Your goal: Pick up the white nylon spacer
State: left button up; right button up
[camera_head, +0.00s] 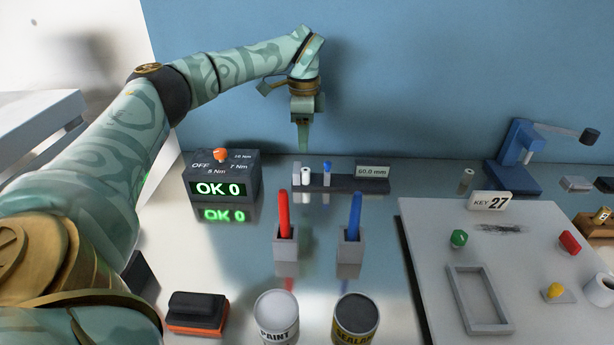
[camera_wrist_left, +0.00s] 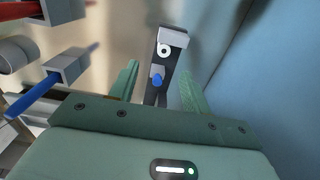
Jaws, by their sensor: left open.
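The white nylon spacer (camera_head: 305,176) looks like a small upright white cylinder on a dark rail (camera_head: 350,184) near the back wall. In the left wrist view the spacer (camera_wrist_left: 164,49) shows as a white ring with a dark hole, beside the rail's pale end block (camera_wrist_left: 173,36). A blue peg (camera_head: 327,173) stands on the rail to its right; it also shows in the wrist view (camera_wrist_left: 157,78). My left gripper (camera_head: 303,143) points down above the spacer, apart from it. Its fingers (camera_wrist_left: 160,72) are open and empty. My right gripper is out of view.
A red marker (camera_head: 284,215) and a blue marker (camera_head: 355,215) stand in grey holders in front of the rail. A dark box reading "OK 0" (camera_head: 223,178) is to the left. A pale board (camera_head: 420,230) and a blue stand (camera_head: 517,165) are to the right.

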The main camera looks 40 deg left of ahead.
pick_arm(q)
jog(key=b, duration=0.2)
send_over(306, 170)
jog(key=f, duration=0.5)
jog(key=shift+s+f, duration=0.3)
jog(key=shift+f, duration=0.4)
jog(key=f, duration=0.1)
jog(key=f+b, duration=0.1)
jog(key=f, duration=0.1)
jog(key=f+b, duration=0.1)
jog(key=f, duration=0.1)
jog(key=shift+w, duration=0.35)
jog(key=shift+f, duration=0.1)
jog(key=shift+s+r, duration=0.1)
jog(key=shift+r, duration=0.1)
jog(key=shift+c, duration=0.7)
grip_shut()
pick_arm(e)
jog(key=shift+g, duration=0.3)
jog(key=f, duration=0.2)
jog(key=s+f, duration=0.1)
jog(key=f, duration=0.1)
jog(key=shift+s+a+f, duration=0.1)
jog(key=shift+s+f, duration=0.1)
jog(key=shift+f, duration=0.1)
